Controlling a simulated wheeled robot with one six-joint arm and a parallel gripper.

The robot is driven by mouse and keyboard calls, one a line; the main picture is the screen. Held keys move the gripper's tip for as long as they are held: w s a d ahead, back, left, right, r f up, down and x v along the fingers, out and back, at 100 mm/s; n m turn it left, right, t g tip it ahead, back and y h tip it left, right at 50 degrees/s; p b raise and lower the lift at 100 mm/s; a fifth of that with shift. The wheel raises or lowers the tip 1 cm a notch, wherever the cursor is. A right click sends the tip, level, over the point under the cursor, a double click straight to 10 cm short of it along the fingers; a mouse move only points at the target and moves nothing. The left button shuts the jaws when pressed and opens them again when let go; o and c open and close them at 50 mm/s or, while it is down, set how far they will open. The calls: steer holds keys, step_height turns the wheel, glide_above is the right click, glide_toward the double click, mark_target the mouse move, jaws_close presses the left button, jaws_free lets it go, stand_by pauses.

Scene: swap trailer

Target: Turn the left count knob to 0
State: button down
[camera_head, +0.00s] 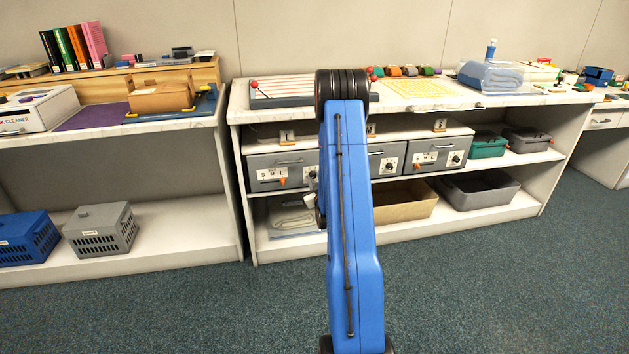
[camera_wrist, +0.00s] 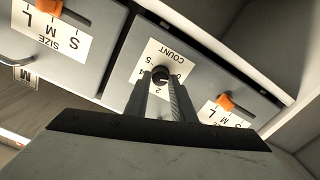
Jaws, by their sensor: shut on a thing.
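The left count knob (camera_wrist: 160,73), small and black, sits on a white dial label (camera_wrist: 172,61) marked COUNT on a grey drawer front. My gripper (camera_wrist: 161,80) has its two fingers closed around this knob in the wrist view, which shows the scene tilted and roughly upside down. The fingers cover part of the dial, so I cannot read which number the knob points to.
Orange size sliders flank the knob, one to the right (camera_wrist: 227,102) and one to the left (camera_wrist: 48,6) in the wrist view. The shelf's side wall (camera_wrist: 299,115) is close on the right. Bins (camera_head: 480,190) stand on the shelf below; the carpet in front is clear.

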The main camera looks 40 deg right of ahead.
stand_by(0.3)
steer(key=c, duration=1.5)
jaws_free()
